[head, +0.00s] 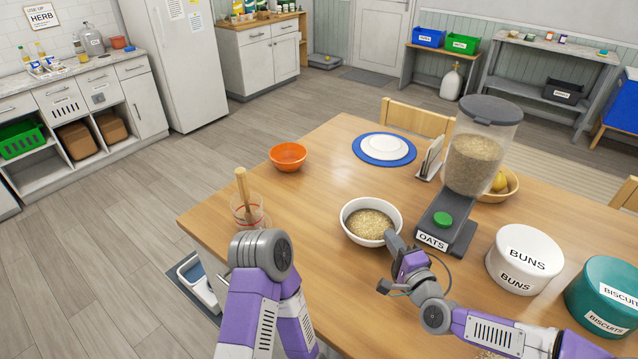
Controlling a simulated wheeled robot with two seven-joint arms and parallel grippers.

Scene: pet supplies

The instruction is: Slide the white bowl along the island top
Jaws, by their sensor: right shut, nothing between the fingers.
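The white bowl (358,237) stands upright on the wooden island top (310,205), filled with tan grain. My right gripper (393,242) is shut and empty, low at the bowl's near right side. Its tip appears to meet the bowl's outer wall, though I cannot be sure of contact. My left arm rises at the lower middle of the head view. Its gripper is not visible.
A grain dispenser marked OATS (474,150) stands right of the bowl. An orange bowl (288,157), a blue-rimmed plate (385,148), a glass with a wooden stick (246,208), a BUNS tin (522,260) and a teal BISCUITS tin (606,290) surround it. Bare wood lies left of the bowl.

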